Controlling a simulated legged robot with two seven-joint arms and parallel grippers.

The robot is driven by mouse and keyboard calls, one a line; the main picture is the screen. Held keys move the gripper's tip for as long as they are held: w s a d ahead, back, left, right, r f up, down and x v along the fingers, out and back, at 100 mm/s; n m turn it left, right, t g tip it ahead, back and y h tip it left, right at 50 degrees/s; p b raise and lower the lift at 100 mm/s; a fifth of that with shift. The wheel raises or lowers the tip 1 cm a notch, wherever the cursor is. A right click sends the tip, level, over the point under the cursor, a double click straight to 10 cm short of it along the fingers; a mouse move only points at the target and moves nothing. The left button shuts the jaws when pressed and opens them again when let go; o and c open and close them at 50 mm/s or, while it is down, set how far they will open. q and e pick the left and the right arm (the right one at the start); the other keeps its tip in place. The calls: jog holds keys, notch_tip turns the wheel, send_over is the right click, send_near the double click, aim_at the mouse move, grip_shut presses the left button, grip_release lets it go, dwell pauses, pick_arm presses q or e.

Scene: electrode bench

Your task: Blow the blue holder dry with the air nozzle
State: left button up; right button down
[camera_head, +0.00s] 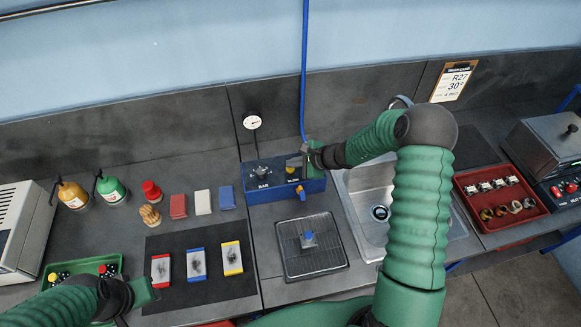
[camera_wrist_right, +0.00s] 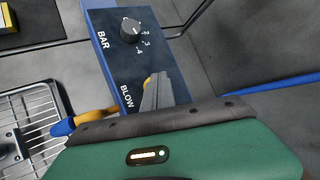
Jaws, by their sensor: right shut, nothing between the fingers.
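The blue holder (camera_head: 308,240) sits on a wire rack in a grey drip tray (camera_head: 283,262), in front of the blue air box. The air box (camera_head: 258,195) has a BAR knob (camera_wrist_right: 131,30) and a BLOW label. The air nozzle (camera_head: 301,193), blue and yellow, sticks out of the box's front; its blue tip (camera_wrist_right: 62,127) points toward the rack in the wrist view. My right gripper (camera_head: 299,161) is shut and empty, its fingertips at the BLOW end of the box, hiding the control there. I cannot tell whether they touch it. My left gripper (camera_head: 140,292) is low left, its fingers unclear.
A sink (camera_head: 360,190) lies right of the air box, partly behind my right arm. A red tray (camera_head: 515,221) of small parts is farther right. Three smudged plates lie on a black mat (camera_head: 215,290); coloured blocks and bottles stand behind. A blue hose (camera_head: 304,70) hangs above the box.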

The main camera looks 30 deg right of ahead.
aim_at(293, 169)
jog(key=shift+f, duration=0.25)
jog(key=shift+r, duration=0.1)
dwell(0.4)
jog(key=shift+r+p, duration=0.4)
jog(key=shift+r, duration=0.55)
notch_tip(293, 169, up, 5)
jog(key=p, duration=0.3)
jog(key=shift+r+p, duration=0.1)
jog(key=shift+p, duration=0.2)
